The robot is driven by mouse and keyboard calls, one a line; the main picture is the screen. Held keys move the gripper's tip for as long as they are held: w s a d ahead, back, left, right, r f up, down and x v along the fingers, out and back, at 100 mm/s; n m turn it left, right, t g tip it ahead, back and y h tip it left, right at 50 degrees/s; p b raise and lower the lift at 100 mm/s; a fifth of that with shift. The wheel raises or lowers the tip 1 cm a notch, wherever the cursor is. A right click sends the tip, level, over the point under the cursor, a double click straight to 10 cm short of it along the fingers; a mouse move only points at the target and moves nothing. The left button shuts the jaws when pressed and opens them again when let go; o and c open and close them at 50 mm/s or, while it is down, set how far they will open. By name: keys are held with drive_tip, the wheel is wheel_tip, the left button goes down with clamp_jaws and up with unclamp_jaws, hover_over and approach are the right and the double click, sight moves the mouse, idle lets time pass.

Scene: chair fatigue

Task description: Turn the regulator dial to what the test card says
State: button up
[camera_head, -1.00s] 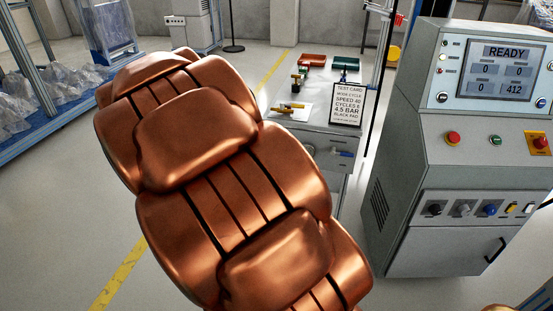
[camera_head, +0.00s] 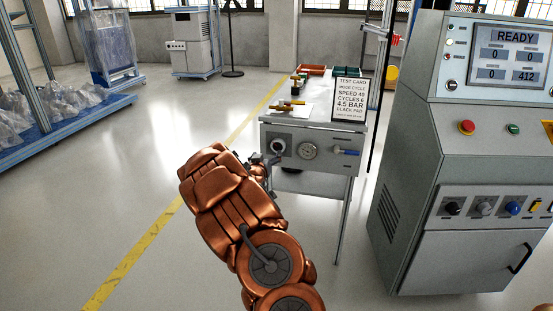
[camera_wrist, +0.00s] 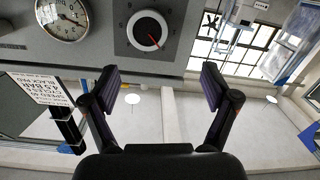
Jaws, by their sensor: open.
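The regulator dial (camera_head: 278,147) is a round dark knob on the front panel of the grey bench, left of a round gauge (camera_head: 308,150). My gripper (camera_head: 266,165) is close to the panel, by the dial. In the wrist view my gripper (camera_wrist: 160,88) is open and empty, with the dial beyond its fingertips and apart from them. The test card (camera_head: 351,98) stands on the bench and reads 4.5 BAR; it also shows in the wrist view (camera_wrist: 35,90).
A blue-handled valve (camera_head: 346,152) sits right of the gauge. The grey control console (camera_head: 440,150) stands close on the right.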

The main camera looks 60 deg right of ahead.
sight(278, 146)
drive_tip(key=shift+h, duration=0.5)
drive_tip(key=shift+s+d+f+b+x, duration=0.1)
drive_tip(key=shift+s+f+b+x, duration=0.15)
drive_tip(key=shift+x, duration=1.25)
drive_tip(key=shift+s+d+f+b+x, duration=0.1)
drive_tip(key=shift+s+f+b+x, duration=0.15)
drive_tip(key=shift+x, duration=1.25)
drive_tip(key=shift+s+d+f+b+x, duration=0.1)
drive_tip(key=shift+s+f+b+x, duration=0.15)
drive_tip(key=shift+x, duration=1.25)
drive_tip(key=shift+s, duration=0.1)
drive_tip(key=c, duration=1.1)
drive_tip(key=shift+a, duration=0.15)
drive_tip(key=shift+c, duration=0.3)
drive_tip(key=shift+r, duration=0.1)
